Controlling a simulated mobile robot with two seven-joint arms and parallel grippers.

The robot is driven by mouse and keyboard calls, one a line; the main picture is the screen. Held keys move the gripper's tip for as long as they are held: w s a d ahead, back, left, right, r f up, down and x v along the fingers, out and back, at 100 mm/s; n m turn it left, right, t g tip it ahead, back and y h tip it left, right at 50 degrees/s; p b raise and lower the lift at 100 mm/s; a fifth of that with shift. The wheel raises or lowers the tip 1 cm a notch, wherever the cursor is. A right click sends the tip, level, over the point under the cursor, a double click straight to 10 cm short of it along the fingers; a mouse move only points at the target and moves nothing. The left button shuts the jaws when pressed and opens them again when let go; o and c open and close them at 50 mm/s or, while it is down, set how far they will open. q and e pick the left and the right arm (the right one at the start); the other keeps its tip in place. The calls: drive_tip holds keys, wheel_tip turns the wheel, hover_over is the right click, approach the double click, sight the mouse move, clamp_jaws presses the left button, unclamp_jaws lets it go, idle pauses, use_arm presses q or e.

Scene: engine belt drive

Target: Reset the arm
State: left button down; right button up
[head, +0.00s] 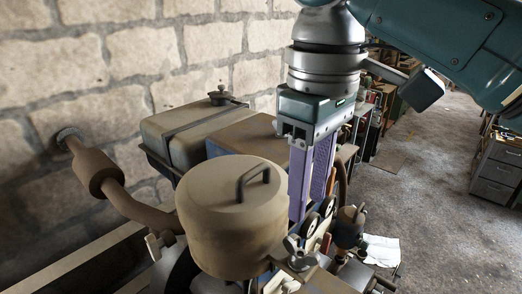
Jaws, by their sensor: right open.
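My right arm (440,40) comes in from the upper right. Its gripper (308,208) points down with two long purple fingers, open, with a narrow gap between them and nothing visible in it. The fingers are just right of the engine's round tan canister (225,225), which has a dark handle on its lid. Small pulley wheels (312,224) show just below the fingertips, which partly overlap the engine in the picture. I cannot tell whether they touch it. The belt is not clearly visible. My left gripper is not in view.
A strapped tan tank (190,128) stands behind the canister. A rusty pipe with a muffler (97,172) runs to the stone wall (60,95) at left. A drawer cabinet (498,168) stands far right. The concrete floor (425,200) between is mostly clear.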

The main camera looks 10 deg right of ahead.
drive_tip(key=s+a+f+m+t+y+p, duration=0.1)
drive_tip(key=s+a+f+y+p, duration=0.15)
drive_tip(key=s+p, duration=0.45)
drive_tip(key=s+d+r+m+t+h+p, duration=0.2)
drive_tip(key=s+d, duration=0.6)
drive_tip(key=s, duration=0.5)
wheel_tip(320, 180, up, 2)
drive_tip(key=shift+d+r+m+t+p, duration=0.3)
drive_tip(key=shift+d+m+p, duration=0.15)
drive_tip(key=shift+m, duration=0.65)
drive_tip(key=shift+w, duration=0.1)
